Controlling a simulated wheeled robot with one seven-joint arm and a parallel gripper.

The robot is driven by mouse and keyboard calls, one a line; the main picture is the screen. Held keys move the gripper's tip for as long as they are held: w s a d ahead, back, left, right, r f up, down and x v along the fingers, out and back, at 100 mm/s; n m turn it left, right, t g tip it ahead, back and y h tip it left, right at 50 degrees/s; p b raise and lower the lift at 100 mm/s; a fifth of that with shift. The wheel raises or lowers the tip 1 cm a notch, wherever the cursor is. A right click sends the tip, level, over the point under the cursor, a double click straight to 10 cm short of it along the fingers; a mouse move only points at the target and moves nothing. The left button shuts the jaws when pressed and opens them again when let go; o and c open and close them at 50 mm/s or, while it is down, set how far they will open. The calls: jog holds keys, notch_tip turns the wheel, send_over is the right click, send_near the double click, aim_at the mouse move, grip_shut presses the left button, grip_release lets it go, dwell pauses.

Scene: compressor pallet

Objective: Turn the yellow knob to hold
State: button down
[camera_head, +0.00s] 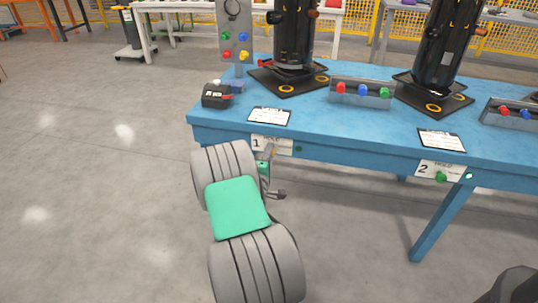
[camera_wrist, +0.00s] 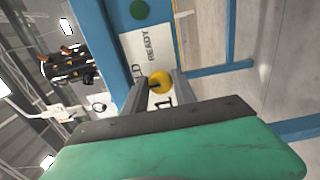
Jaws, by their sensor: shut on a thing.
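The yellow knob (camera_wrist: 161,82) shows in the wrist view on the front edge of the blue table, at the white label with the number 1. My gripper (camera_wrist: 159,86) has its two grey fingers on either side of it, shut on it. In the head view my gripper (camera_head: 268,168) is at the table's front edge by label 1 (camera_head: 284,146), and it and my arm hide the knob. The label's printed words, READY and part of HOLD, show in the wrist view (camera_wrist: 138,58). Which word the knob points to cannot be told.
The blue table (camera_head: 330,125) carries black compressors (camera_head: 293,40), button boxes (camera_head: 362,92) and clipboards (camera_head: 270,116). A green lamp (camera_wrist: 139,9) sits beside label 1. Label 2 (camera_head: 440,170) with a green knob (camera_head: 441,177) is farther right. Open floor lies left of the table.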

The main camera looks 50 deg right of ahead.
jog(key=c, duration=1)
grip_release()
jog(key=shift+c, duration=0.2)
jog(key=v, duration=0.7)
jog(key=shift+s+a, duration=0.2)
jog(key=shift+a, duration=0.2)
